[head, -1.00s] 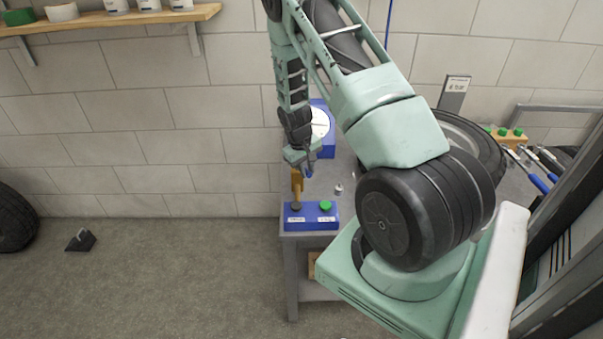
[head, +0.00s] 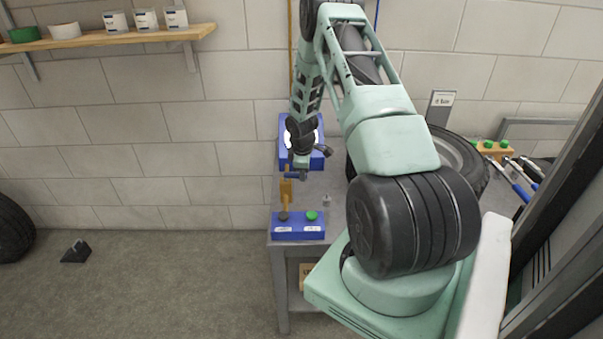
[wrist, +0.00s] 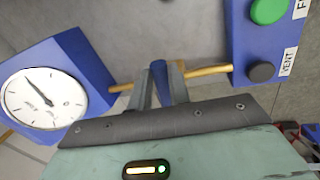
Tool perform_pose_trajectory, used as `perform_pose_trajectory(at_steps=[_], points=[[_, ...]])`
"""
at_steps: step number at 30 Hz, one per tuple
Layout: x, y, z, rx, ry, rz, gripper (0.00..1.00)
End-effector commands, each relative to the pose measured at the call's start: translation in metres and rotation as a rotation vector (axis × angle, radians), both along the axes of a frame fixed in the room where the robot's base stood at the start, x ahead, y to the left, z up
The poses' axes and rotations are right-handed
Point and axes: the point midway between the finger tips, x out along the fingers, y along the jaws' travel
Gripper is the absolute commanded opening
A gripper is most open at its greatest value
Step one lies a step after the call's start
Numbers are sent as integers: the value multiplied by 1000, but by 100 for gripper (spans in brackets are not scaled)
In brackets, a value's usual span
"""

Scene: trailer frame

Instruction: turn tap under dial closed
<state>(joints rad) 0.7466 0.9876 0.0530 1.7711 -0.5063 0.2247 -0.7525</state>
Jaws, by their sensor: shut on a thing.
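The dial has a white face (wrist: 43,97) on a blue housing (wrist: 85,62), at the left of the wrist view. A brass pipe (wrist: 210,70) runs from the housing to the blue button block. The tap's blue lever (wrist: 160,82) sits on this pipe and lies across it. My gripper (wrist: 161,75) is shut on the lever, one finger on each side. In the head view my gripper (head: 297,172) is over the pipe (head: 286,194), between the dial housing (head: 285,128) and the block. My wrist partly hides the dial there.
The blue block (head: 298,229) carries a grey and a green button at the bench's front edge. A small metal piece (head: 327,200) stands right of the pipe. A shelf (head: 110,42) is on the wall.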

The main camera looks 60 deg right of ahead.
Motion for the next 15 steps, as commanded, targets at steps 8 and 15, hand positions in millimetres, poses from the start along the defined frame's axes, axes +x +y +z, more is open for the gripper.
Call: perform_pose_trajectory(at_steps=[8, 15], points=[[3, -7, 1, 1, -1, 107, 0], [5, -8, 1, -2, -1, 140, 0]])
